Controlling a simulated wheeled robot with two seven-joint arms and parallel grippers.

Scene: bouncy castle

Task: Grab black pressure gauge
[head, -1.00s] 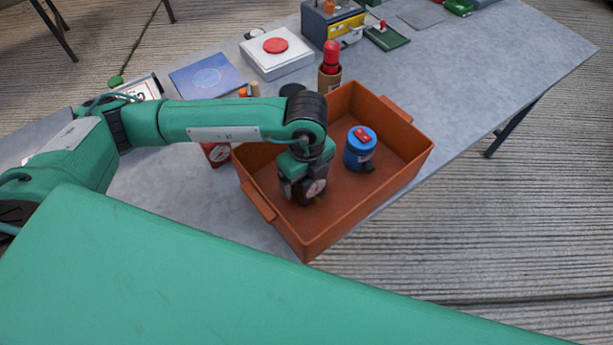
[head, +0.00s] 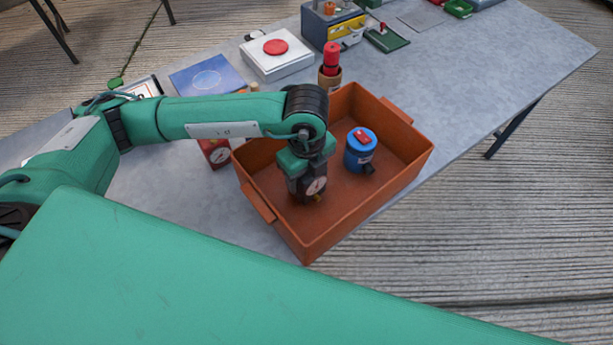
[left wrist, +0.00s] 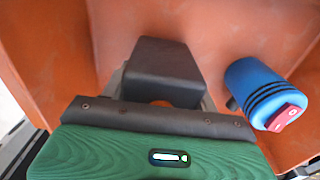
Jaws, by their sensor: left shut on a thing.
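The black pressure gauge (head: 316,187) has a round white dial and a small brass fitting below. It is inside the orange-brown bin (head: 340,228), near its left side. My left gripper (head: 308,180) reaches down into the bin and is shut on the gauge. In the left wrist view the gauge (left wrist: 165,70) is a dark block between the fingers; its dial is hidden there. I cannot tell whether it touches the bin floor. My right gripper is in neither view.
A blue cylinder with a red switch (head: 360,150) stands in the bin to the right of the gauge; it also shows in the left wrist view (left wrist: 258,92). A red-topped item (head: 330,60) stands behind the bin. A white box with a red button (head: 276,55) is farther back.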

